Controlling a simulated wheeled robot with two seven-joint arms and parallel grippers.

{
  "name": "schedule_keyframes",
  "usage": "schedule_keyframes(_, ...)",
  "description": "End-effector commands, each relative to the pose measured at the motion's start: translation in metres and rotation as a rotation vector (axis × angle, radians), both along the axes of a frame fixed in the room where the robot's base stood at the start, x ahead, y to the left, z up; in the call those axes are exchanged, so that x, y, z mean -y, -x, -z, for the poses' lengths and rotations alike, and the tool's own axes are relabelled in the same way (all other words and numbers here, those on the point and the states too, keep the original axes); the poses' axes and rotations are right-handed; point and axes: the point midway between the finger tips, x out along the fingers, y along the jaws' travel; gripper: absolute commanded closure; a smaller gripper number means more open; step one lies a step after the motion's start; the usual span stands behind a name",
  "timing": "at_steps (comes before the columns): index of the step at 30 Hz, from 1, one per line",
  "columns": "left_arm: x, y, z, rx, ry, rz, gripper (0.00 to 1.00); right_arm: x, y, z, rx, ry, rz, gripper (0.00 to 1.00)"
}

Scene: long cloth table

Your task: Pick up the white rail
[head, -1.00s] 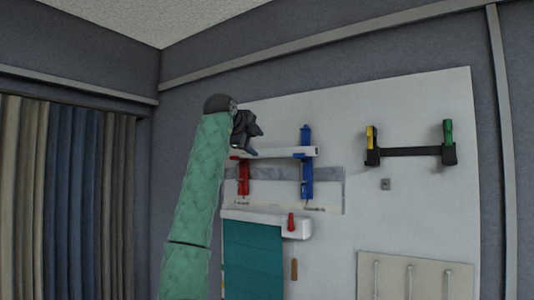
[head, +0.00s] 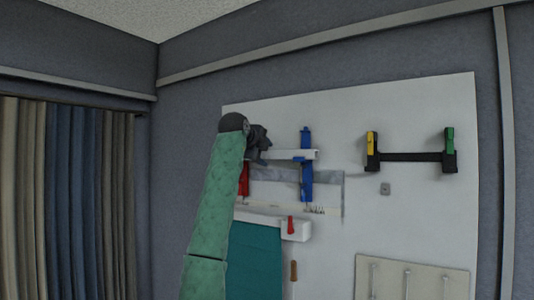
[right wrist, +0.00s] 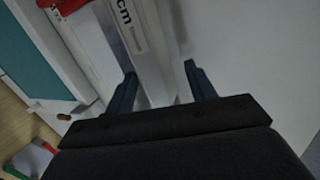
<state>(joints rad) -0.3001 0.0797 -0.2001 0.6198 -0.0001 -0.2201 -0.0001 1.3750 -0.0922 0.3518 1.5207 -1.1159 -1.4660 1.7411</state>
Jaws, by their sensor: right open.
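The white rail (head: 297,154) is a short pale bar on the white wall board, running sideways by the red clamp (head: 244,180) and the blue clamp (head: 306,180). My right gripper (head: 263,153) is at the rail's left part and hides that end. In the right wrist view the right gripper (right wrist: 161,82) is open, its two dark fingers apart, with a pale bar marked "cm" (right wrist: 124,24) running toward the gap. I cannot tell whether that bar is the rail or whether the fingers touch it. My left gripper is not in view.
A white bar with a red knob (head: 291,226) and a teal sheet (head: 256,262) is below the rail. A black bar (head: 412,157) with yellow and green ends is on the board's right. Below that is a beige panel (head: 390,262). Curtains (head: 62,200) hang at left.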

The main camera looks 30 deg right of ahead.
Motion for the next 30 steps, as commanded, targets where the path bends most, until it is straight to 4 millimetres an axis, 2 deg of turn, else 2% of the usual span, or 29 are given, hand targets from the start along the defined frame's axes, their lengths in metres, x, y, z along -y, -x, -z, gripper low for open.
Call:
schedule_keyframes(3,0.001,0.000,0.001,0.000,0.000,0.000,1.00,0.000,0.000,0.000,0.000,0.000,0.000,0.47)
schedule_keyframes(10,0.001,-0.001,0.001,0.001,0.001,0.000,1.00,0.000,0.000,0.000,0.000,0.000,0.000,0.92)
schedule_keyframes(12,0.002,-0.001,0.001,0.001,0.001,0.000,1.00,0.000,0.000,0.000,0.000,-0.001,0.000,1.00)
schedule_keyframes(23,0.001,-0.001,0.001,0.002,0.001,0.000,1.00,0.000,0.000,0.002,-0.002,-0.003,0.001,1.00)
schedule_keyframes(30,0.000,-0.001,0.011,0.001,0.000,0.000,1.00,0.000,0.000,-0.006,0.000,-0.002,0.000,1.00)
